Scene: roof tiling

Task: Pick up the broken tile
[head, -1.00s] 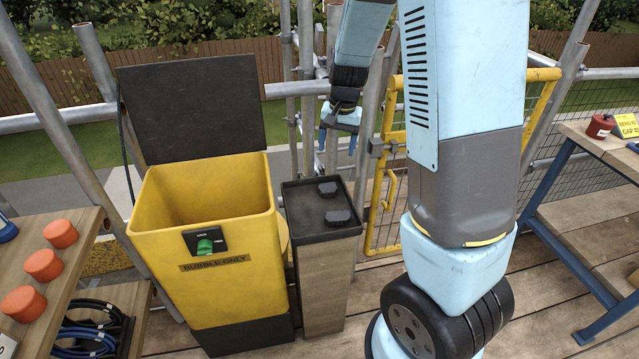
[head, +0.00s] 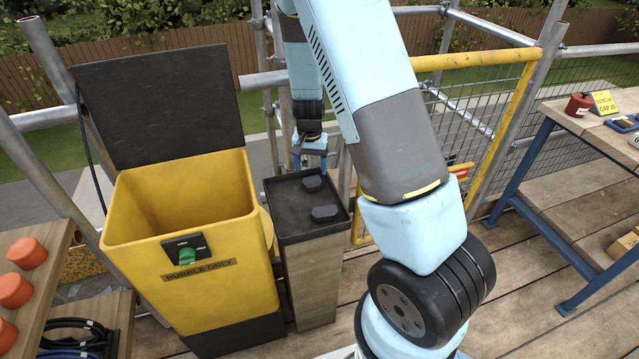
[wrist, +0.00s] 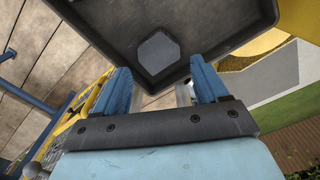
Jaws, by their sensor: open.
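No piece in view is clearly a broken tile. I cannot tell whether either is the tile. My gripper (head: 310,162), with blue fingers, is open and empty, just behind the tray's back edge in the head view.
A yellow rubble bin (head: 215,290) with its black lid (head: 160,105) raised stands left of the stand. Scaffold poles and a yellow gate (head: 500,130) are behind and to the right. A workbench (head: 560,125) is at right. Orange caps (head: 15,290) sit on a left shelf.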

